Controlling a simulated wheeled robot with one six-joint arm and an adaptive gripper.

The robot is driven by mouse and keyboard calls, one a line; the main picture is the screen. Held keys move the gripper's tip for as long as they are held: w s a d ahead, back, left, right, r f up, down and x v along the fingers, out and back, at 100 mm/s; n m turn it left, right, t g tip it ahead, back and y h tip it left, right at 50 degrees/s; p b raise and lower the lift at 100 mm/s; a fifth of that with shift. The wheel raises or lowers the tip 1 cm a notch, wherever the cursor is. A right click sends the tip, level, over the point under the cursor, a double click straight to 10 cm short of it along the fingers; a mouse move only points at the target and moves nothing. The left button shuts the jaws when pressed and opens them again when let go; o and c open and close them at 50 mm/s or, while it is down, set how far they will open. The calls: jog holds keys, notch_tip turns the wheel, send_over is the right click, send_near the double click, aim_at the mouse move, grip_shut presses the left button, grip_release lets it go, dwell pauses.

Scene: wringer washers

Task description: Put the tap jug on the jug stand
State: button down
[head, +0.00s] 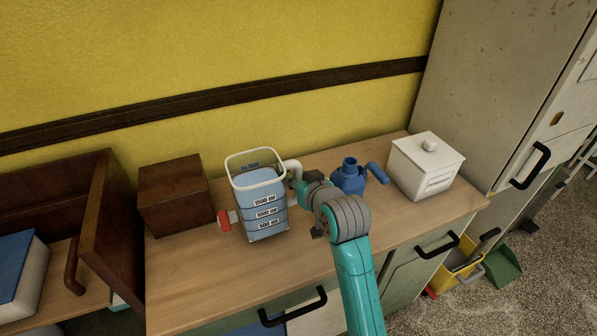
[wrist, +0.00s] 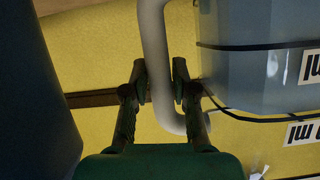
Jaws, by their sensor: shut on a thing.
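The tap jug (head: 267,219) is a bluish clear container with a white rim, millilitre labels and a red tap (head: 224,220) on its left. It is at the middle of the wooden counter; I cannot tell whether its base touches the top. My gripper (wrist: 162,92) is shut on the jug's white handle (wrist: 155,40), with one finger on each side. The jug's wall (wrist: 245,70) fills the right of the wrist view. A dark brown block (head: 175,195) stands left of the jug and may be the jug stand; I cannot tell for sure.
A blue vessel (head: 348,178) with a side handle and a lidded white box (head: 427,165) stand right of my gripper. The counter (head: 190,270) is bare in front of the block. A brown open-fronted piece (head: 110,225) stands at the left, and a tall cabinet (head: 500,80) at the right.

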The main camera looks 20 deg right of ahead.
jog(key=shift+f, duration=1.05)
jog(key=c, duration=1.4)
grip_release()
jog(key=shift+f, duration=0.25)
jog(key=o, duration=0.5)
jog(key=shift+c, duration=0.2)
jog(key=shift+s+r, duration=0.1)
jog(key=v, duration=1.1)
jog(key=shift+s+r, duration=0.2)
jog(key=shift+s, duration=0.15)
